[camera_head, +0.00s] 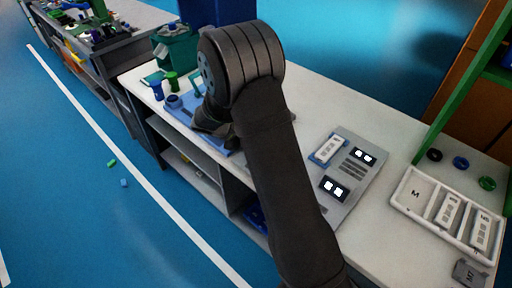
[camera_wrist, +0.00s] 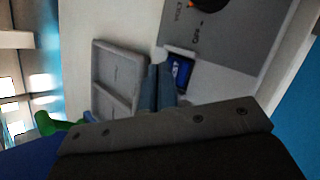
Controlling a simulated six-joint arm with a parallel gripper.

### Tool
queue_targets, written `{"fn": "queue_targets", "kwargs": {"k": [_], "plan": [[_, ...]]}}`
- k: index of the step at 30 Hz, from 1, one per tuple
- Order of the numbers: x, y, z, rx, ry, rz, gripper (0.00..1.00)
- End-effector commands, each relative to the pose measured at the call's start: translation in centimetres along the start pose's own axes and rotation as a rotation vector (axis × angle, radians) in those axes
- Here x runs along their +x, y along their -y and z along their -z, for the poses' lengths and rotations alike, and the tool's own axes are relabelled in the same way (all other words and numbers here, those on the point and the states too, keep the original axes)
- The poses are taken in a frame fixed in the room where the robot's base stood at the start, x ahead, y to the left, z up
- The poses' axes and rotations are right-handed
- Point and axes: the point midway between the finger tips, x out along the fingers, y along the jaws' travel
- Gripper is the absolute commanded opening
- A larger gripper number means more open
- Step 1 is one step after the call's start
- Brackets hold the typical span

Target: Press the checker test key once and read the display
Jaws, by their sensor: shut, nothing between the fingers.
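In the wrist view, my gripper (camera_wrist: 160,70) is shut and empty. Its two fingers lie together, tips beside a small blue screen-like panel (camera_wrist: 180,72) with a white mark, set at the edge of a grey device (camera_wrist: 225,40). I cannot tell whether the tips touch it. In the head view, my arm hides most of my gripper, over the blue mat. A grey panel (camera_head: 366,188) there has two lit displays, with characters too small to read. No test key is clearly identifiable.
A grey two-compartment tray (camera_wrist: 117,80) lies left of my fingers in the wrist view. In the head view, a green machine (camera_head: 176,48) and small coloured parts stand behind the mat. A white divided tray (camera_head: 402,203) and a green post (camera_head: 465,85) are at right.

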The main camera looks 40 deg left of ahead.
Motion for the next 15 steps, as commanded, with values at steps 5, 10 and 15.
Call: {"fn": "queue_targets", "kwargs": {"k": [5,10,15], "plan": [[-0.08,-0.05,-0.06,0.0,0.0,0.0,0.0],[-0.13,-0.1,-0.1,0.0,0.0,0.0,0.0],[-0.82,-0.64,-0.57,0.003,-0.001,-0.002,0.0]]}}
